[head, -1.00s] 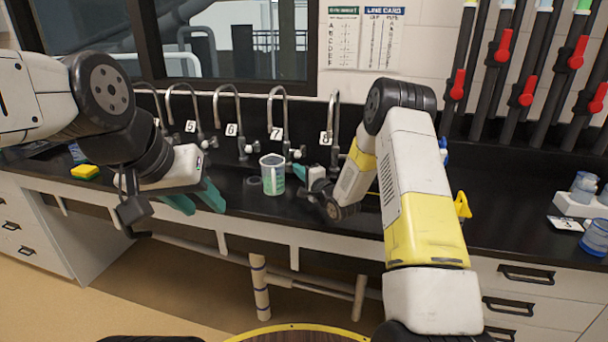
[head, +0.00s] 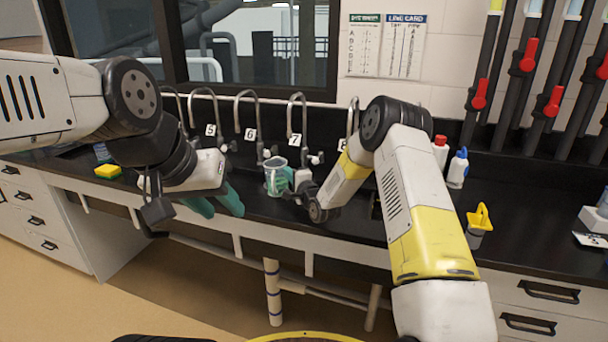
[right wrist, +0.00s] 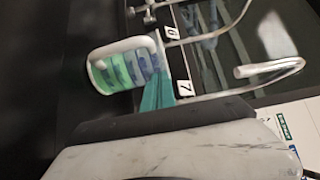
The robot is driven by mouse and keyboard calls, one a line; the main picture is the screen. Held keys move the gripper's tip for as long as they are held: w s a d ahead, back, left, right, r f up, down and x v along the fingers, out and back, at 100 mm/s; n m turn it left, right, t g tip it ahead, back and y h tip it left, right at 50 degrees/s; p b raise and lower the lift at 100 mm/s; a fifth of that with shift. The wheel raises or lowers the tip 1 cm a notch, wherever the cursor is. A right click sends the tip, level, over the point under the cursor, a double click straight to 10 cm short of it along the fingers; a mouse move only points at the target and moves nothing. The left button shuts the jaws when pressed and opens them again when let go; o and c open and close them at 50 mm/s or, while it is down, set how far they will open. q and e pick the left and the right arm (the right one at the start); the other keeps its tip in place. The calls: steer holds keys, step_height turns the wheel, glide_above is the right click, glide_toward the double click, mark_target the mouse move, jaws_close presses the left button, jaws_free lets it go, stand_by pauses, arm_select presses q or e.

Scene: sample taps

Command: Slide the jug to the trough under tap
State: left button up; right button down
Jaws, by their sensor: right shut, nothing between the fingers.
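The jug (head: 275,183), clear with green and bluish markings, stands upright on the black counter between the tap labelled 6 (head: 249,134) and the tap labelled 7 (head: 294,140). My right gripper (head: 288,175) is shut and empty, its teal fingers against the jug's right side. In the right wrist view the jug (right wrist: 122,68) shows beside the fingertips (right wrist: 158,92), with the labels 6 and 7 near it. My left gripper (head: 215,204) is open and empty, left of the jug at the counter's front edge. The trough is not clearly visible near the jug.
A yellow sponge (head: 108,172) lies at the left. A red-capped bottle (head: 440,152), a blue-capped bottle (head: 457,170) and a yellow-topped item (head: 480,224) stand right of my right arm. The row of taps runs along the counter's back.

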steer(key=w+a, duration=0.4)
steer(key=a, duration=0.9)
steer(key=shift+w+a, duration=0.15)
steer(key=shift+w, duration=0.05)
